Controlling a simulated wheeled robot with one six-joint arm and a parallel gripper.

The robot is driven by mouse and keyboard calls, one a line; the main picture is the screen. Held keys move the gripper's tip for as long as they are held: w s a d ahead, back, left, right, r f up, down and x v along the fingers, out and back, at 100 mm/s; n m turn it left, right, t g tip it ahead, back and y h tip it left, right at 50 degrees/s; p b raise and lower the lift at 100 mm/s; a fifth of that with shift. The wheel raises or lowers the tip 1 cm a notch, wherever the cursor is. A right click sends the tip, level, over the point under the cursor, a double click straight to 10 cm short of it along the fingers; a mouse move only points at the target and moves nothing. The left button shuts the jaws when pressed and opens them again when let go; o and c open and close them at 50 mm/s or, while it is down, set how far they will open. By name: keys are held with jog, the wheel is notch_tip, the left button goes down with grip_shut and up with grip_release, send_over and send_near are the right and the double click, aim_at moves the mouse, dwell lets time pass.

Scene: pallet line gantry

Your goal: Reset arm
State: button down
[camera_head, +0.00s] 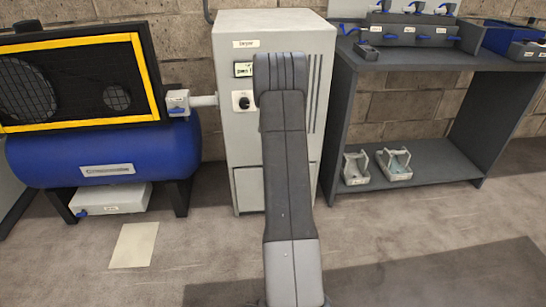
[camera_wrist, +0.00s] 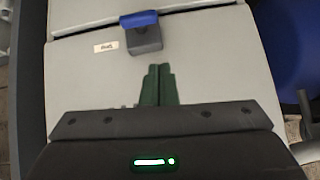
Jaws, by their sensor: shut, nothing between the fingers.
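My gripper (camera_wrist: 159,84) shows in the wrist view as two dark green fingers pressed together, with nothing between them. Past the fingertips is a light grey surface (camera_wrist: 85,83) with a small white label and a grey block with a blue top (camera_wrist: 140,30). I cannot tell whether the fingers touch that surface. In the head view my arm stands in the middle, in front of the grey cabinet, and hides part of it; my gripper does not show there.
A grey dryer cabinet (camera_head: 232,140) with a display and a black knob stands behind my arm. A blue compressor tank (camera_head: 60,155) is at the left, with a valve (camera_head: 178,103) beside the cabinet. A dark shelf bench (camera_head: 425,62) holds trays at the right. The floor is mostly open.

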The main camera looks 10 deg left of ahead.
jog(key=shift+v, duration=2.6)
jog(key=shift+a, duration=0.2)
jog(key=s+d+f+b+x, duration=0.1)
jog(key=f+x, duration=0.1)
jog(key=x, duration=1)
jog(key=shift+f, duration=0.35)
jog(key=shift+s+d+r, duration=0.1)
